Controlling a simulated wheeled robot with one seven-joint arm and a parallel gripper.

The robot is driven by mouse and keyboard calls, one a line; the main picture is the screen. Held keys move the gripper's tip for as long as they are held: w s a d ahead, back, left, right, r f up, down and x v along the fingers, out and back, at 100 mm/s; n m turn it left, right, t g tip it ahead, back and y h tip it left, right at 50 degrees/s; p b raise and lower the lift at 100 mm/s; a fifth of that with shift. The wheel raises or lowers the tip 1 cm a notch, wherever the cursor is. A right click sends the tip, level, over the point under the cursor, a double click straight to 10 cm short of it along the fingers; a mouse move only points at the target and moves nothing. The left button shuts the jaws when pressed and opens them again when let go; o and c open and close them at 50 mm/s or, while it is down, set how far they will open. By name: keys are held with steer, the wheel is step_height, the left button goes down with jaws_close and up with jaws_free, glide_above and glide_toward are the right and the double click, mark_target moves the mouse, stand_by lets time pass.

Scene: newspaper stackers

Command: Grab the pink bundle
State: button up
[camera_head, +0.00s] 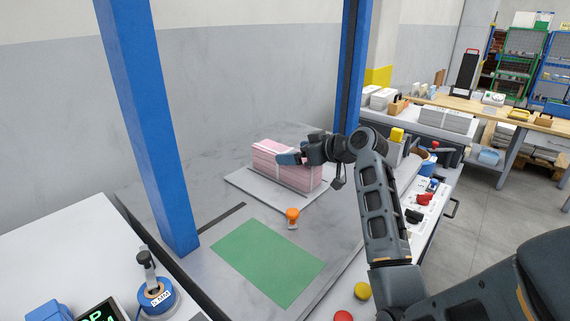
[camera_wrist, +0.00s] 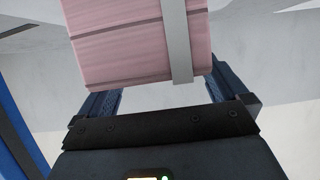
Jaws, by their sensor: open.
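The pink bundle (camera_head: 270,160) is a stack of pink paper with a pale strap around it. It lies on a light grey plate (camera_head: 245,184) on the grey table. My gripper (camera_head: 288,158) is at the bundle's right part in the head view, and the arm hides some of the bundle. In the wrist view the pink bundle (camera_wrist: 125,40) fills the upper middle, with its strap (camera_wrist: 177,40) running up and down. There my gripper (camera_wrist: 165,85) has its two fingers spread wide, one toward each side of the bundle. I cannot tell whether the fingers touch it.
A green mat (camera_head: 267,262) lies on the near part of the table. A small orange-topped object (camera_head: 292,217) stands between mat and plate. Blue posts rise at the left (camera_head: 150,120) and behind my gripper (camera_head: 352,70). A white counter (camera_head: 425,195) with coloured buttons is at the right.

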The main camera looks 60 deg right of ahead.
steer(key=shift+x, duration=1.15)
jaws_close()
steer(key=shift+r, duration=0.2)
